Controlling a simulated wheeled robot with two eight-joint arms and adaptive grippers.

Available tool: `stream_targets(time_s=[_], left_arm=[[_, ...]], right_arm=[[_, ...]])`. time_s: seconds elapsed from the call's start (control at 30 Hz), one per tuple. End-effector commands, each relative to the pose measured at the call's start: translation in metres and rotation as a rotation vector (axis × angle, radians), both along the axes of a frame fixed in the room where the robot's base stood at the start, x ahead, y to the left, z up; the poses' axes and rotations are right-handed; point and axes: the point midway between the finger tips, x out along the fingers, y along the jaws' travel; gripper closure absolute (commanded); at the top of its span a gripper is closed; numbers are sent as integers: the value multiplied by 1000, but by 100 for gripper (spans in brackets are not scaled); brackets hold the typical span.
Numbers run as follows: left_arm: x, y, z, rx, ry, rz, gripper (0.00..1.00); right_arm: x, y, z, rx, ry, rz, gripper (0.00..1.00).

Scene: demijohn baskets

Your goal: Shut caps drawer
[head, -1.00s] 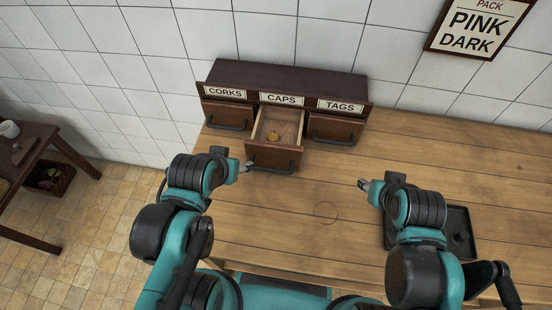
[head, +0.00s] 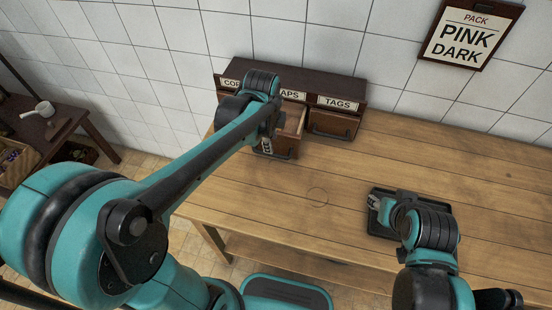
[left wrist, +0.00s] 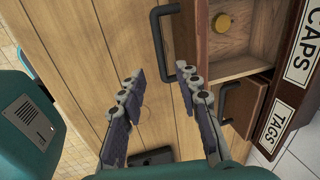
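The caps drawer (head: 284,146) stands pulled out of the dark cabinet (head: 345,92), partly hidden behind my left arm in the head view. In the left wrist view its dark handle (left wrist: 157,42) lies just ahead of my left gripper (left wrist: 160,84), whose two fingers are apart with nothing between them. Whether a finger touches the handle I cannot tell. A yellow cap (left wrist: 222,22) lies inside the open drawer. In the head view my left gripper (head: 267,147) is at the drawer's front. My right gripper (head: 373,202) is over the black tray, its fingers too small to judge.
The tags drawer (head: 333,123) is shut beside the caps drawer; its handle (left wrist: 229,100) is close to my left gripper. The corks drawer is mostly hidden by my arm. A black tray (head: 380,226) lies on the wooden table (head: 450,175). The table's middle is clear.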

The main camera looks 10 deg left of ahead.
Motion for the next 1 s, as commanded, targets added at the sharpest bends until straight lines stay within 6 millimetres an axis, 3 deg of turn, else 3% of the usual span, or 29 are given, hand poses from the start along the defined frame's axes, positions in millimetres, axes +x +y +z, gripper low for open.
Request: stream_targets(time_s=[0.17,0.4,0.6,0.93,0.97,1.0], left_arm=[[7,-1,-14,12,14,-55,67],[14,-1,-54,12,13,-53,67],[19,-1,-76,12,13,-52,67],[20,-1,-80,12,12,-51,67],[20,-1,-80,12,12,-51,70],[20,-1,-80,12,12,-51,80]], right_arm=[[0,0,-4,0,0,0,60],[0,0,-18,0,0,0,60],[0,0,-26,0,0,0,60],[0,0,-26,0,0,0,60],[0,0,-26,0,0,0,60],[0,0,-26,0,0,0,60]])
